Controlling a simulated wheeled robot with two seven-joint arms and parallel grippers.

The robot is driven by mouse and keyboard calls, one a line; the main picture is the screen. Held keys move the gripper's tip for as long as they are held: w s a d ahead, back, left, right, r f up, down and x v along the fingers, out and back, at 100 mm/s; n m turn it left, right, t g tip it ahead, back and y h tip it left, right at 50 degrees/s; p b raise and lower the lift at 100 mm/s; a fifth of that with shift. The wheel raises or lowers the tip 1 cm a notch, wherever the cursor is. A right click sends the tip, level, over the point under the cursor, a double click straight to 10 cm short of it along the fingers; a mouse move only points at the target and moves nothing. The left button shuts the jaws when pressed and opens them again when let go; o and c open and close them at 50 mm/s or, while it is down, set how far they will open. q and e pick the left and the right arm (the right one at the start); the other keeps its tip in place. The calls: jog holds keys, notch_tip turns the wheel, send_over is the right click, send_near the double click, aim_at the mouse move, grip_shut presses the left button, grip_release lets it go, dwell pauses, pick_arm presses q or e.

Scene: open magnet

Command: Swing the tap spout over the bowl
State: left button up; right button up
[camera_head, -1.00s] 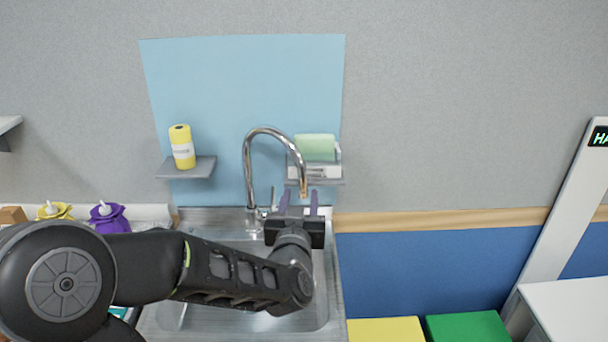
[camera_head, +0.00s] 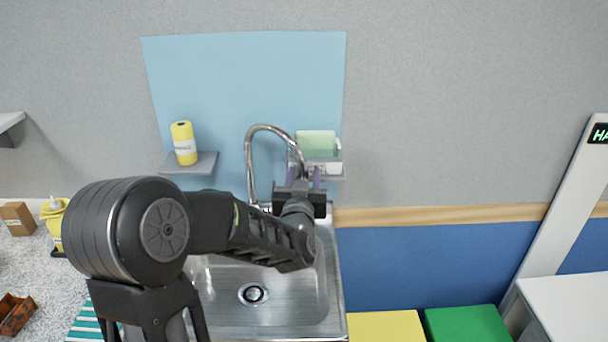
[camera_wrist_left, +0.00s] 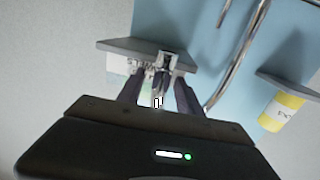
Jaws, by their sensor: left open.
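The chrome tap (camera_head: 249,165) stands at the back of the steel sink, its spout arching to the right. The lower end of the spout is close to my left gripper (camera_head: 303,178), whose two purple fingers point up on either side of it; contact cannot be made out. The gripper is open. In the left wrist view, my left gripper (camera_wrist_left: 158,95) has its fingers apart, with a small metallic part between them, and the tap's pipe (camera_wrist_left: 238,55) beside them. The sink bowl (camera_head: 290,290) with its drain shows below my arm. My right gripper is out of view.
A shelf (camera_head: 190,164) with a yellow bottle (camera_head: 184,145) is left of the tap. A rack (camera_head: 331,170) with a green sponge (camera_head: 316,143) is just behind the gripper. A yellow pouch (camera_head: 52,213) and a brown box (camera_head: 17,218) stand on the left counter.

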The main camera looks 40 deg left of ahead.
pick_arm(q)
grip_shut()
dwell(0.4)
dwell(1.0)
